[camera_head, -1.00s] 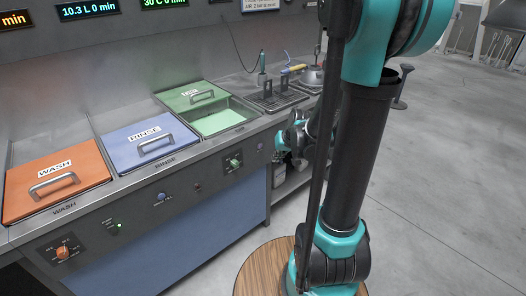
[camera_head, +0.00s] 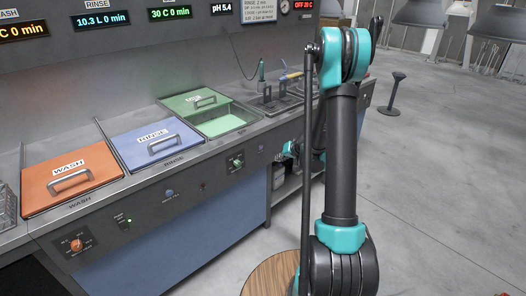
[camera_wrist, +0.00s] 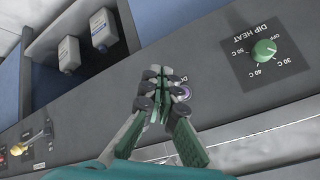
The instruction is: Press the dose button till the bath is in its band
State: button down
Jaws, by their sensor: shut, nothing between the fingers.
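The dose button (camera_wrist: 181,92) is a small round purple-ringed button on the dark front panel in the wrist view. Its label is partly hidden by my fingers. My gripper (camera_wrist: 154,76) is shut and empty, its fingertips just left of the button and overlapping its edge in the picture; I cannot tell whether they touch it. In the head view the button (camera_head: 260,148) is a small dot on the panel, and my gripper is mostly hidden behind my arm. The bath (camera_head: 222,124) holds pale green liquid beside its green DIP lid (camera_head: 196,102). The pH display (camera_head: 222,8) reads 5.4.
The green dip heat knob (camera_wrist: 264,50) is right of my gripper in the wrist view. Bottles (camera_wrist: 102,30) stand in an open bay below the panel. Orange wash (camera_head: 70,177) and blue rinse (camera_head: 155,143) lids cover other tanks. Lamp-like hoods (camera_head: 425,14) hang at upper right.

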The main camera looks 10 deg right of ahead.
jog(key=shift+f, duration=0.1)
dwell(0.3)
jog(key=w+a, duration=0.5)
jog(key=w, duration=0.2)
dwell(0.4)
jog(key=shift+w+a, duration=0.2)
dwell(1.2)
jog(key=shift+w+a, duration=0.1)
jog(key=shift+w, duration=0.1)
jog(key=shift+w+a, duration=0.25)
jog(key=shift+w, duration=0.1)
dwell(0.8)
jog(key=shift+s+d, duration=0.45)
jog(key=shift+s, duration=0.25)
dwell(0.3)
jog(key=shift+s+d, duration=0.75)
jog(key=shift+s, duration=0.25)
jog(key=shift+s+d, duration=0.75)
jog(key=shift+s, duration=0.25)
